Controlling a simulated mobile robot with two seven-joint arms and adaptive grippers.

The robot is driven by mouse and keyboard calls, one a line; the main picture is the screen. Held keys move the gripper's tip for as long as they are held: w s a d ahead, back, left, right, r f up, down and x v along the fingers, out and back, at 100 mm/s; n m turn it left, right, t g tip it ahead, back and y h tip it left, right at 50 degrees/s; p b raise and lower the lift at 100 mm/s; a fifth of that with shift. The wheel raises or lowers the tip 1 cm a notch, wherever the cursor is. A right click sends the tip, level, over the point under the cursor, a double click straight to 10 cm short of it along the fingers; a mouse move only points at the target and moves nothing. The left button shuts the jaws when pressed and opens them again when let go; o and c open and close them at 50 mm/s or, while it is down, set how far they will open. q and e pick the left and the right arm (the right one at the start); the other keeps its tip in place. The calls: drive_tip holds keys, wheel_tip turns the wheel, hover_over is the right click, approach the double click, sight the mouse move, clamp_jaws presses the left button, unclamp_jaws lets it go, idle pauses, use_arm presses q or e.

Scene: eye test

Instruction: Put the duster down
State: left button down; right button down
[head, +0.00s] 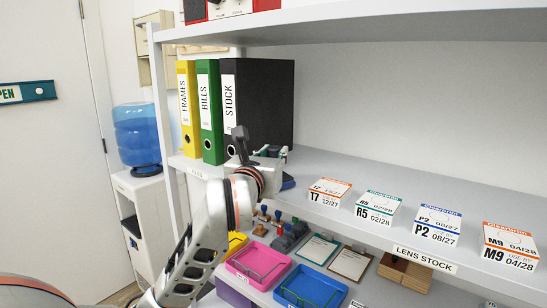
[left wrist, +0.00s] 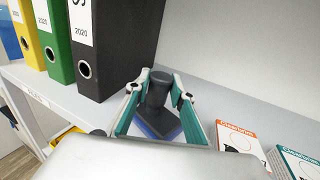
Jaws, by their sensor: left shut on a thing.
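The duster has a dark handle and a blue pad. In the left wrist view the handle of the duster (left wrist: 157,95) stands between the teal fingers of my left gripper (left wrist: 160,88), which is shut on it. In the head view my left gripper (head: 274,154) is at the upper shelf (head: 330,165), just right of the black binder. Only a bit of the blue pad of the duster (head: 288,184) shows there, below the gripper. I cannot tell whether the pad touches the shelf. My right gripper is not in view.
Yellow (head: 188,110), green (head: 209,110) and black (head: 262,100) binders stand left of the gripper. Several lens boxes (head: 378,207) line the shelf's front to the right. The shelf behind them is bare. Pink (head: 257,263) and blue (head: 311,288) trays sit below.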

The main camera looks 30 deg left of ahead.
use_arm(q)
drive_tip(key=shift+f, duration=0.15)
drive_tip(key=shift+f, duration=0.15)
drive_tip(key=c, duration=1.7)
unclamp_jaws()
